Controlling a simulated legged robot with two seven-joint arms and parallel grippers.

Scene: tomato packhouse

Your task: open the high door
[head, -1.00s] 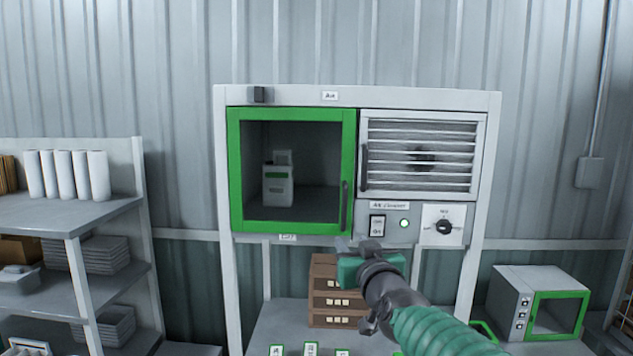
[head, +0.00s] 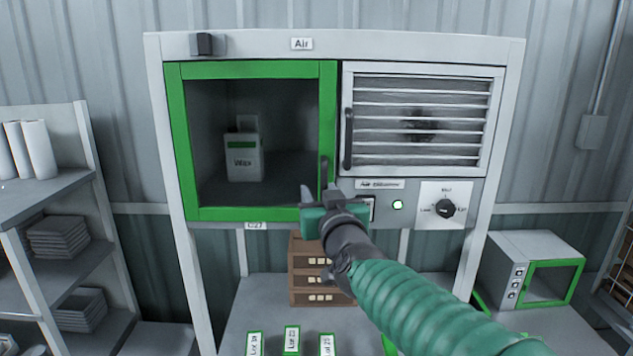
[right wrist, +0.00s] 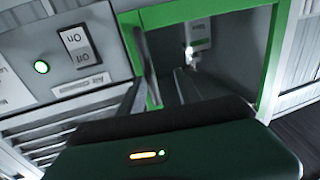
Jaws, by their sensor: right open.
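The high door on the left of the raised cabinet has a green frame (head: 178,150) around a dark clear pane, and looks shut. Its dark upright handle (head: 324,172) is on the right side of the frame. The green frame also shows in the right wrist view (right wrist: 272,60). My right gripper (head: 322,192) is open, at the lower end of this handle in the head view. I cannot tell whether the handle is between its fingers. My left gripper is out of view.
A white "Wax" container (head: 243,162) stands behind the pane. A slatted door (head: 415,165) with its own handle (head: 348,138) is to the right. Below are a switch, a lit green lamp (head: 397,205) and a dial (head: 445,208). Brown drawers (head: 305,263) stand underneath.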

